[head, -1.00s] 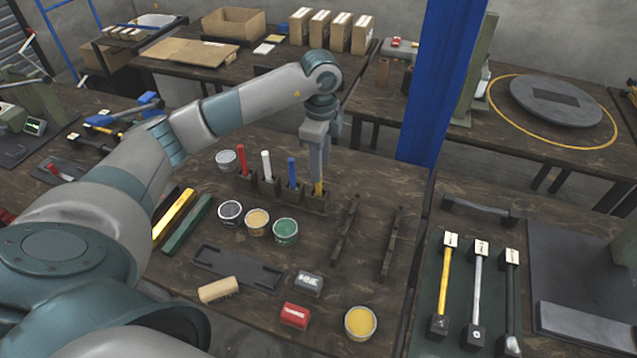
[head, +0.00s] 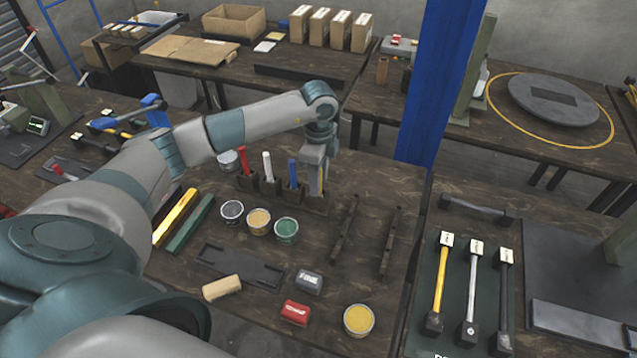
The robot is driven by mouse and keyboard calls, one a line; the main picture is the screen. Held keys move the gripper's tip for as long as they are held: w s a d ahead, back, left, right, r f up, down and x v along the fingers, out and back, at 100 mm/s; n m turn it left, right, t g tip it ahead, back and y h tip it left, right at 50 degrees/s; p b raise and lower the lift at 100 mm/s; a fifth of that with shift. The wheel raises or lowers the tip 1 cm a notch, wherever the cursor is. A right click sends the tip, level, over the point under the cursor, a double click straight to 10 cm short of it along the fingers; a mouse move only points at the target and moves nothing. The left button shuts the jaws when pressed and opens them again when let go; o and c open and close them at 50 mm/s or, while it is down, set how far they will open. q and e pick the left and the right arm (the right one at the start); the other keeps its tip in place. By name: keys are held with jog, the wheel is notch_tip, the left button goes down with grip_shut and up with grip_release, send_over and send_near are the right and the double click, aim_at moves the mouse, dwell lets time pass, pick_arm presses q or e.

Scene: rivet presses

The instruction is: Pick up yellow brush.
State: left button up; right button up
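The yellow brush (head: 324,178) stands upright in the rightmost slot of a dark wooden rack (head: 316,202). Only a narrow strip of its yellow handle shows; my gripper hides the rest. My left gripper (head: 317,186) points down over that slot, its fingers low at the handle. From this angle I cannot tell whether the fingers are closed on it. My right gripper is not in view.
A red brush (head: 243,160), a white brush (head: 267,166) and a blue brush (head: 292,173) stand in the rack left of the gripper. In front are several paint cans, including a green one (head: 286,229). A blue post (head: 440,80) rises behind to the right.

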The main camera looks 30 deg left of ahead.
pick_arm(q)
jog(key=shift+f, duration=0.3)
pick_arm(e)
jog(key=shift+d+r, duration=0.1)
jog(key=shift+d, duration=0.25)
pick_arm(q)
jog(key=shift+c, duration=0.6)
grip_shut()
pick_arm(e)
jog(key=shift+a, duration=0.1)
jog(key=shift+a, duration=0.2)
